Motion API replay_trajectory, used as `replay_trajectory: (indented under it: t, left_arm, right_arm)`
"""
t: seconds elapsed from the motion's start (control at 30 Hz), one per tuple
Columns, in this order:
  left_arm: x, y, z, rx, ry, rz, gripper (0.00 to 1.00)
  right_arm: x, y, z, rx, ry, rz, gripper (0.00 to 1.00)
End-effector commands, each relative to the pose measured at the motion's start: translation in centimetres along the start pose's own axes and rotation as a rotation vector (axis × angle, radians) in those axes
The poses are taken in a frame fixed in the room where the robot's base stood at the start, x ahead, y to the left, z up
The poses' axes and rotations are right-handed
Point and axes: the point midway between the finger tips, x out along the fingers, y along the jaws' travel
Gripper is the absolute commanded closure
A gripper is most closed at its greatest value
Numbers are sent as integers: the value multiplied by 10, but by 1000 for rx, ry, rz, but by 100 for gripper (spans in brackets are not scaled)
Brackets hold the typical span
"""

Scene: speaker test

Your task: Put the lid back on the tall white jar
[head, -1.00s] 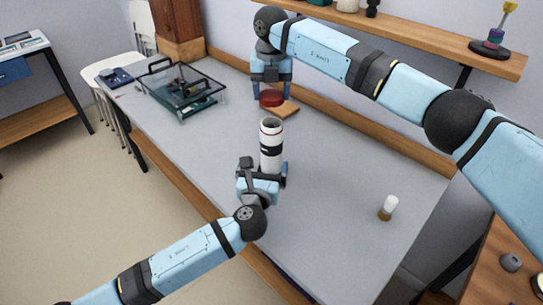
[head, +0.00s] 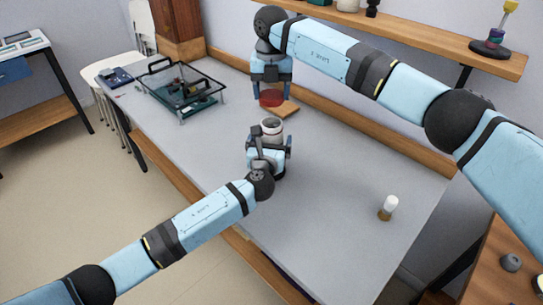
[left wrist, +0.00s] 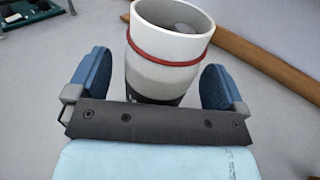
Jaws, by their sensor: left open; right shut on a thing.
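The tall white jar (head: 271,131) stands upright and uncapped on the grey table, its lower part hidden by my left gripper (head: 269,146). In the left wrist view the jar (left wrist: 168,62) has a red ring below its open rim and stands between the blue fingers. My left gripper (left wrist: 157,88) is open, one finger on each side of the jar. The red lid (head: 270,98) is beyond the jar, at a small wooden board (head: 289,109). My right gripper (head: 271,92) is shut on the lid from above. I cannot tell whether the lid touches the board.
A small white-capped bottle (head: 388,207) stands at the right. A wooden shelf (head: 415,35) runs along the back wall. The table's middle right is clear.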

Motion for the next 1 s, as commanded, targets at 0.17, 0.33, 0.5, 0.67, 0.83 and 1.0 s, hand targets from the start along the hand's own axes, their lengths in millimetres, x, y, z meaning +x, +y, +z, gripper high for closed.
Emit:
replay_trajectory:
  t: [0.17,0.33,0.5,0.67,0.83,1.0]
  left_arm:
    - [0,0,0,0,0,0,39]
    - [0,0,0,0,0,0,75]
    - [0,0,0,0,0,0,75]
    - [0,0,0,0,0,0,75]
    - [0,0,0,0,0,1,75]
    - [0,0,0,0,1,1,75]
  right_arm:
    - [0,0,0,0,0,0,57]
    - [0,0,0,0,0,0,57]
    - [9,0,0,0,2,-1,57]
    - [32,0,0,0,1,-1,57]
    - [50,0,0,0,0,0,57]
    - [50,0,0,0,-1,0,57]
